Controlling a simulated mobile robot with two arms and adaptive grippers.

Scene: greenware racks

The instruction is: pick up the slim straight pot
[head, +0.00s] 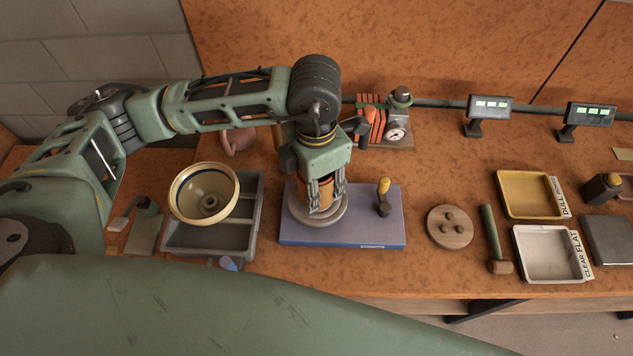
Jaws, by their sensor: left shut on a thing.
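The slim straight pot (322,188) is an orange-brown upright cylinder, mostly hidden by my left gripper. My left gripper (326,202) points down and is shut on it, with a finger on each side. The pot is over a round grey disc (304,218) on a blue board (368,225). I cannot tell whether its base touches the disc. My right gripper is not in view.
A cream bowl (203,192) sits over a grey divided tray (217,240) at left. A yellow-topped tool (384,198) stands on the board. A wooden disc (450,227), mallet (492,240), yellow tray (527,194) and white tray (547,253) lie right. A gauge (396,134) stands behind.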

